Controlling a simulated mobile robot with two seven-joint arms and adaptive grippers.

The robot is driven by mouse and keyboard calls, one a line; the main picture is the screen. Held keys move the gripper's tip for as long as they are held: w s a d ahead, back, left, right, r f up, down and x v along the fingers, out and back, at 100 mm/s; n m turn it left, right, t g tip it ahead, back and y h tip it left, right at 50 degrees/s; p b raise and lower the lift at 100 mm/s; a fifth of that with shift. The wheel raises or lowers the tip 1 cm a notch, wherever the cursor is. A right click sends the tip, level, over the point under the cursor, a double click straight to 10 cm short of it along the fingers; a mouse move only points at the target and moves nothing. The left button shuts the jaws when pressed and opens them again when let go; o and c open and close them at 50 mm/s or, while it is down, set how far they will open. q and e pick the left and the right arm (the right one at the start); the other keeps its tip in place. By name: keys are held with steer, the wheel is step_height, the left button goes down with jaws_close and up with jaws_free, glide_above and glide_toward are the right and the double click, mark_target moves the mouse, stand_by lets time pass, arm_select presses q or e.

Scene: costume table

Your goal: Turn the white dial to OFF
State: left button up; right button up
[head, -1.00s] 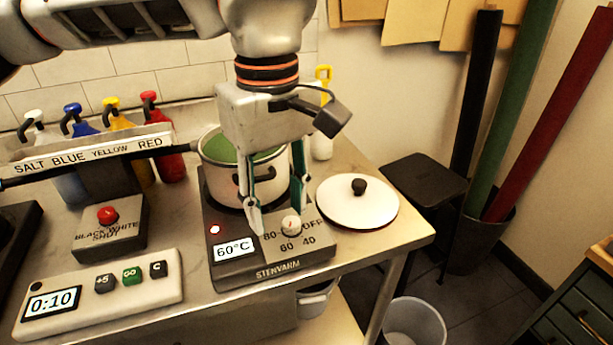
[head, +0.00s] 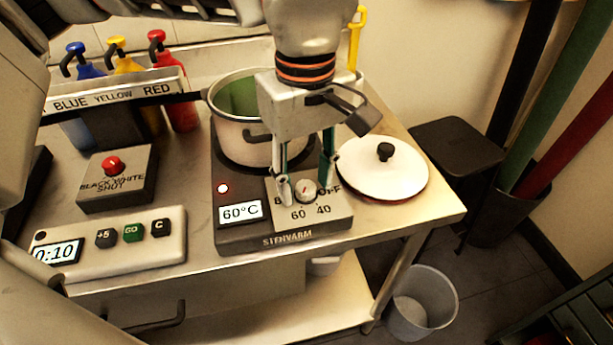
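The white dial (head: 306,189) sits on the front panel of the dark hotplate (head: 232,235), with a small red mark on its top. Labels 80, 60, 40 and OFF surround it, the 80 and OFF partly hidden by my fingers. The hotplate's display (head: 241,211) reads 60°C and a red light (head: 222,188) is lit. My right gripper is not in view.
A pot (head: 231,137) with green contents stands on the hotplate behind the gripper. A white lid (head: 365,173) lies to the right. A timer box (head: 160,251) and a box with a red button (head: 118,192) are on the left. Colored bottles stand behind.

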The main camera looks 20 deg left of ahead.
arm_select(q)
steer(key=shift+f, duration=0.1)
jaws_close()
